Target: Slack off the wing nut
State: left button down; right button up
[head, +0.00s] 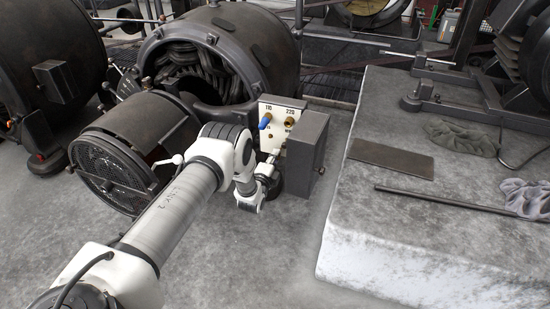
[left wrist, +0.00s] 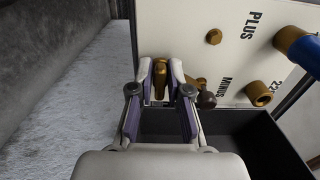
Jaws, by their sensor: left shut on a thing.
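A white terminal panel (head: 277,107) marked 110 and 220 stands in front of the big dynamo. It also fills the upper right of the left wrist view (left wrist: 178,28), with the words PLUS and MINUS. My left gripper (head: 272,168) is at the panel's lower edge. In the left wrist view its fingertips (left wrist: 160,72) are closed on a brass piece, which looks like the wing nut (left wrist: 160,78). The fingers hide part of it. A brass lug and a dark round end (left wrist: 206,99) sit just right of the fingers. My right gripper is not in view.
A blue handle (head: 265,122) and a brass post (head: 290,121) stick out of the panel. A pale stone block (head: 400,235) with a rod (head: 440,199) and cloths is at right. Floor in front is clear.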

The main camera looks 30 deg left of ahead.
pick_arm(q)
jog(key=n, duration=0.3)
jog(key=shift+n+p, duration=0.3)
jog(key=shift+n, duration=0.1)
jog(key=n, duration=0.4)
jog(key=shift+n, duration=0.3)
jog(key=n, duration=0.9)
jog(key=shift+n, duration=0.3)
jog(key=c, duration=1.1)
grip_release()
